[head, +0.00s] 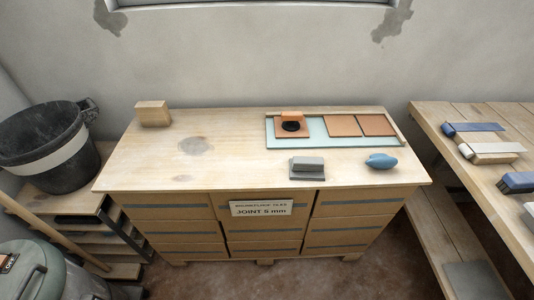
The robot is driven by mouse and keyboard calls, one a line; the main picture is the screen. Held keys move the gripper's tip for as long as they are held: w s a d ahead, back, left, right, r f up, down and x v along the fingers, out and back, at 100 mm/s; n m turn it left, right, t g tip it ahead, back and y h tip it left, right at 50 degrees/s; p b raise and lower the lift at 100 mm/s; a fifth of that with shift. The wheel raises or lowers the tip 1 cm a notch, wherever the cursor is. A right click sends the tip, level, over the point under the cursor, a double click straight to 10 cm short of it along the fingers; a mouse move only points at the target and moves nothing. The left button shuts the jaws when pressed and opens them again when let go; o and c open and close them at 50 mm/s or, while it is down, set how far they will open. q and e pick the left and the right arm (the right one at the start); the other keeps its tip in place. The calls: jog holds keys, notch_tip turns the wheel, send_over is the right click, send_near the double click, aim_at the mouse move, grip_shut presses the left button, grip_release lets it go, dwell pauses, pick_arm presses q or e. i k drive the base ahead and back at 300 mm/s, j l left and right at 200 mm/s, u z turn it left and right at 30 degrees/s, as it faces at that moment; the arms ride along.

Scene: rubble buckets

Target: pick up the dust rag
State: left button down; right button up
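A small bunched blue thing (381,161), which looks like a rag, lies near the front right of the wooden cabinet top (160,170). I cannot tell for certain that it is the dust rag. A grey block-like thing (306,168) lies to its left, near the front edge. Neither of my grippers shows in the head view.
Behind them is a pale green board (330,142) with terracotta tiles (341,126) and an orange-and-black tool (291,121). A wood block (153,113) stands back left. A black bucket (45,150) stands left, a bench (470,118) with tools right. The cabinet top's left half is mostly clear.

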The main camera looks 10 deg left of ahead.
aim_at(302, 168)
jog(key=i+l+u, duration=0.2)
jog(key=l, duration=0.15)
jog(key=l+u, duration=0.25)
jog(key=l, duration=0.15)
jog(key=i+l+u, duration=0.2)
jog(key=l, duration=0.2)
jog(key=l+u, duration=0.2)
jog(key=l, duration=0.2)
